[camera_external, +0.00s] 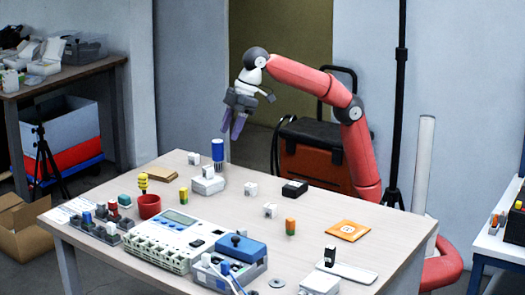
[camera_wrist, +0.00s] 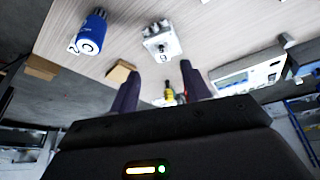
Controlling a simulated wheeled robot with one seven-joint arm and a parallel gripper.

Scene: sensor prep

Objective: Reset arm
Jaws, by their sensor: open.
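My gripper (camera_external: 233,124) hangs above the far left part of the table (camera_external: 330,221), with purple fingers pointing down. It is open and empty. In the wrist view my gripper (camera_wrist: 160,90) shows its two dark purple fingers apart. A blue cylinder with a white label (camera_external: 217,153) stands on the table below it; it also shows in the wrist view (camera_wrist: 91,32). A white box-shaped device (camera_external: 207,185) stands beside the cylinder, and in the wrist view (camera_wrist: 161,42) it is beyond the fingers. My red arm reaches in from the right.
A red cup (camera_external: 149,206) with a yellow part, a large white instrument (camera_external: 160,240), a blue-topped box (camera_external: 240,248) and an orange packet (camera_external: 348,231) are on the table. Small blocks are scattered between.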

